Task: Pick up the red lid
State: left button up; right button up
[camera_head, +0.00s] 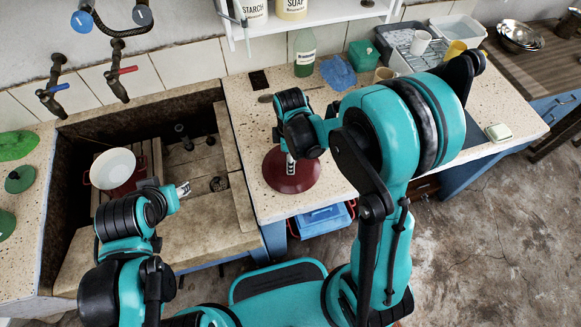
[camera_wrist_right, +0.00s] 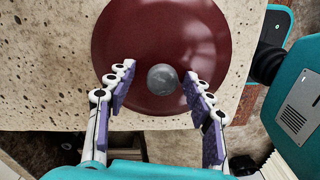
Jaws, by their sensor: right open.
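The red lid (camera_head: 288,178) is a round dark red disc lying on the speckled stone counter, near its front edge. In the right wrist view the lid (camera_wrist_right: 140,40) shows with a grey round knob (camera_wrist_right: 162,79) at its middle. My right gripper (camera_head: 291,165) is above the lid. Its two fingers (camera_wrist_right: 158,95) are open, one on each side of the knob, with gaps visible between the pads and the knob. My left gripper (camera_head: 183,189) is over the stone trough, away from the lid; its jaw state is too small to tell.
A white bowl-like vessel (camera_head: 113,168) stands in the trough (camera_head: 215,200). A green bottle (camera_head: 304,55), blue cloth (camera_head: 338,72), green box (camera_head: 363,55) and dish rack (camera_head: 425,60) stand along the back. A soap dish (camera_head: 498,132) lies at right. Counter left of the lid is clear.

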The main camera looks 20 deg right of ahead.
jog(key=shift+r, duration=0.15)
grip_shut()
jog(key=shift+s, duration=0.1)
